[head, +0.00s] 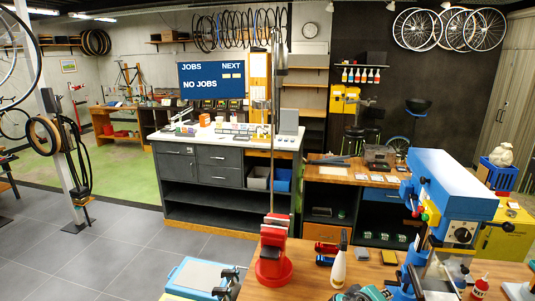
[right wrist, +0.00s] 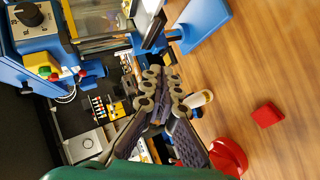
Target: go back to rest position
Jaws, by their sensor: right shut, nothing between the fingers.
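My right gripper (head: 362,293) shows at the bottom edge of the head view, low over the wooden bench and partly cut off. In the right wrist view its dark jointed fingers (right wrist: 160,82) are closed together with nothing between them. A white bottle (head: 338,266) stands just beyond it in the head view; it also shows beside the fingers in the right wrist view (right wrist: 198,100). My left gripper is not visible in the head view.
A blue machine (head: 450,185) rises at the right of the bench (head: 308,270). A red vise stand (head: 274,245) is to the left.

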